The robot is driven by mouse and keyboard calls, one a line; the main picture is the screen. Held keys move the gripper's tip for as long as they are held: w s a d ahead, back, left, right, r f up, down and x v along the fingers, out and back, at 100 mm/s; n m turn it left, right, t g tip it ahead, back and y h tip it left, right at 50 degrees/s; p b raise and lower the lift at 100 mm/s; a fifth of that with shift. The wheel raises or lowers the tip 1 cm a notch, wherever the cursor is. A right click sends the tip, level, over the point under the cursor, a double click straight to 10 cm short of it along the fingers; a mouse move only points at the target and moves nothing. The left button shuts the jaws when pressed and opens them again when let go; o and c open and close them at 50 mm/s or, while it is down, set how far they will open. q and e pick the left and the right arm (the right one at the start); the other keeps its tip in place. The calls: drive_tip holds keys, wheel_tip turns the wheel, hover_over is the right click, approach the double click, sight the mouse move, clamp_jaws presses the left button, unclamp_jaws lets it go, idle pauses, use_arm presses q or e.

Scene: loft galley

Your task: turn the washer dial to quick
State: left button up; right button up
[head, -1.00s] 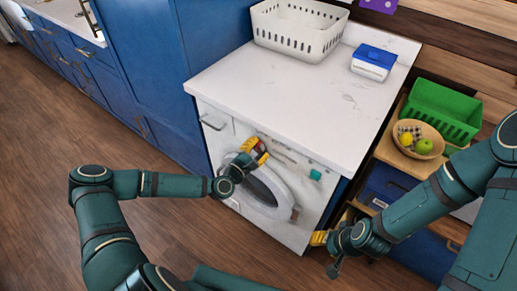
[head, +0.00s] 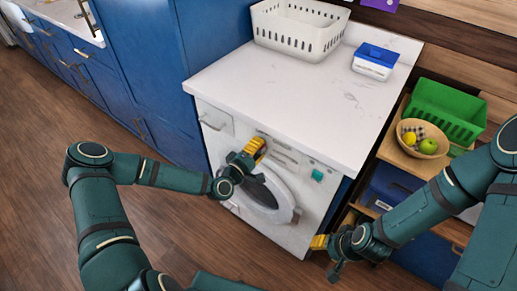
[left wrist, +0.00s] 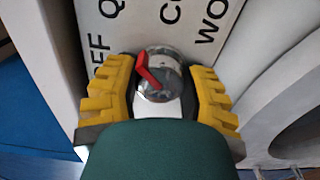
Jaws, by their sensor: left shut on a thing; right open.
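The washer (head: 287,238) has a white front with a round door. Its dial (left wrist: 160,68) is a chrome knob with a red pointer, seen in the left wrist view. The pointer leans up and left, toward the label starting with Q; part of OFF and other cut-off labels also show. My left gripper (head: 256,147) is at the washer's upper front, its yellow fingers (left wrist: 160,92) shut on the dial from both sides. It hides the dial in the head view. My right gripper (head: 320,242) is open and empty beside the washer's lower right corner.
A white basket (head: 300,42) and a blue-lidded box (head: 374,66) stand on the counter (head: 290,95). At right, a shelf holds a fruit bowl (head: 437,149) and a green crate (head: 447,112). A teal button (head: 317,175) is on the washer panel. Floor at left is clear.

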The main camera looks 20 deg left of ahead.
idle(0.5)
use_arm(q)
drive_tip(key=o, duration=1.2)
drive_tip(key=v, duration=1.2)
